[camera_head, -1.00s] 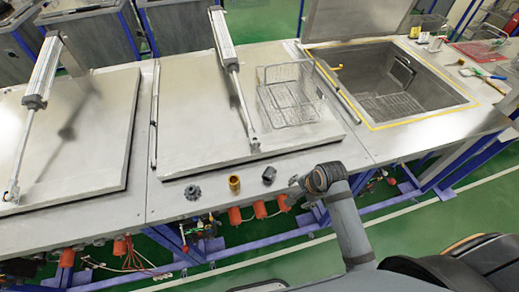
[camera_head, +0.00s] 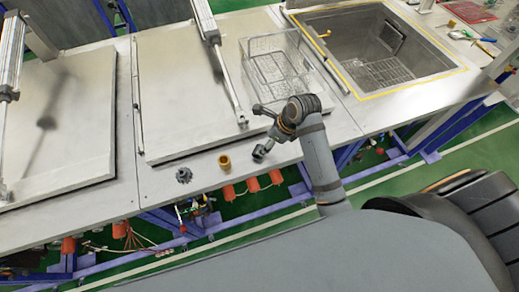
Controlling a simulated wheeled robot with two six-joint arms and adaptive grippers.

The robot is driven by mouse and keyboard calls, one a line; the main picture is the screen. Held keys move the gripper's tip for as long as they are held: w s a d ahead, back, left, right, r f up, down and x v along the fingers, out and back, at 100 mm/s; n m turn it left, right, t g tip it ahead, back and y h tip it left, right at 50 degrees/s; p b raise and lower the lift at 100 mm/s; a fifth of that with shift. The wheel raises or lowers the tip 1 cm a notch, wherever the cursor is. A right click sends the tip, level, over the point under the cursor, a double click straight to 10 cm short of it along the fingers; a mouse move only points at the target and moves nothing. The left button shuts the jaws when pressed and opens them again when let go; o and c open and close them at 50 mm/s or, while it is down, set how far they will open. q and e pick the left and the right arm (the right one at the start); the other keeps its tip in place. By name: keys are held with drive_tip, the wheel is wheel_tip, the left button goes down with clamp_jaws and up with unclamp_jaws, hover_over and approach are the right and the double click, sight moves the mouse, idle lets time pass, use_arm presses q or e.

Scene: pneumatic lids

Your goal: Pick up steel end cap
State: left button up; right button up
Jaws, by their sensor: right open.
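A small dark grey piece, which looks like the steel end cap (camera_head: 258,154), lies near the front edge of the worktop, to the right of a brass ring-shaped part (camera_head: 224,162). A dark toothed part (camera_head: 183,175) lies farther left. My right gripper (camera_head: 263,128) is open, with its fingers spread. One finger points left over the lid, and the other comes down beside or over the grey piece. I cannot tell whether they touch. My left gripper is not in view.
A pneumatic cylinder (camera_head: 207,22) rises from that lid. An open tank (camera_head: 345,50) with a yellow rim is at the right. The front strip left of the toothed part is clear.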

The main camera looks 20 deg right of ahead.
drive_tip(key=shift+w+a+f, duration=0.15)
drive_tip(key=shift+a+f, duration=0.1)
drive_tip(key=shift+f, duration=0.35)
drive_tip(key=shift+w+f, duration=0.25)
drive_tip(key=shift+f, duration=0.25)
drive_tip(key=shift+a+f+p, duration=0.15)
drive_tip(key=shift+p, duration=0.15)
drive_tip(key=x, duration=0.1)
drive_tip(key=p+x, duration=0.1)
drive_tip(key=x, duration=0.1)
drive_tip(key=shift+s+a+f+p, duration=0.25)
drive_tip(key=shift+a+f+p, duration=0.05)
drive_tip(key=shift+f, duration=0.1)
drive_tip(key=shift+w+a+f, duration=0.1)
drive_tip(key=shift+w+f, duration=0.1)
drive_tip(key=shift+f, duration=0.25)
clamp_jaws()
